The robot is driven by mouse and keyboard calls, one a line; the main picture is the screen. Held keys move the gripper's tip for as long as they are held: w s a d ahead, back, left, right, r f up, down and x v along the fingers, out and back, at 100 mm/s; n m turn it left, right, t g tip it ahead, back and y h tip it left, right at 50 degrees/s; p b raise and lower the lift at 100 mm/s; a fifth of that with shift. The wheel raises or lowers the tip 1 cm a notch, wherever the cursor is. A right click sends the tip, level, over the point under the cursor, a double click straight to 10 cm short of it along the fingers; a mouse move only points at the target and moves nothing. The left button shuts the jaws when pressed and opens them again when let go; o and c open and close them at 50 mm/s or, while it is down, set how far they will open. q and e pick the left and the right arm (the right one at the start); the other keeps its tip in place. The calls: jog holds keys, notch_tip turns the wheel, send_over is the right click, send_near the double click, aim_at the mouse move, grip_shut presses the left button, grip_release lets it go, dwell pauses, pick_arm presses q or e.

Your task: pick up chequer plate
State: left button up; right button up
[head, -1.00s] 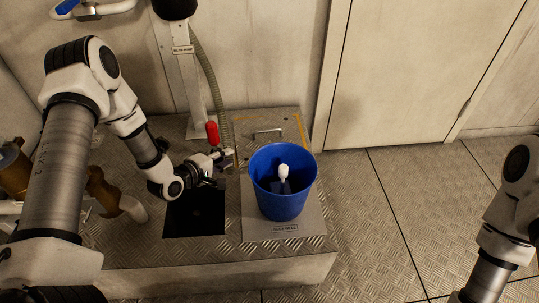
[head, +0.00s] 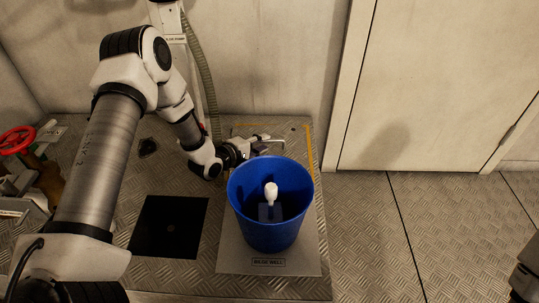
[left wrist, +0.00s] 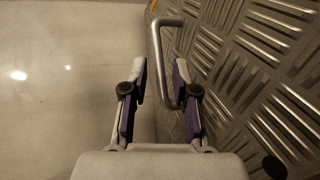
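The chequer plate (head: 298,147) is a grey raised-pattern metal plate behind the blue bucket, with yellow marking along its edges. A bent metal handle (head: 270,137) stands on it. In the left wrist view the patterned plate (left wrist: 250,75) fills the right side and the handle (left wrist: 157,50) rises from it. My left gripper (head: 262,146) is at the handle. In the left wrist view my left gripper (left wrist: 161,80) is open, with the handle bar showing between its fingers. I cannot tell whether a finger touches it.
A blue bucket (head: 245,215) with a white-topped item inside stands on a grey labelled plate (head: 235,262), close in front of my left gripper. A dark square (head: 170,225) lies to its left. A hose (head: 205,80) and post stand behind.

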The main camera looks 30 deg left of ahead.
pick_arm(q)
jog(key=shift+x, duration=0.8)
jog(key=shift+r, duration=0.1)
grip_shut()
jog(key=shift+s, duration=0.1)
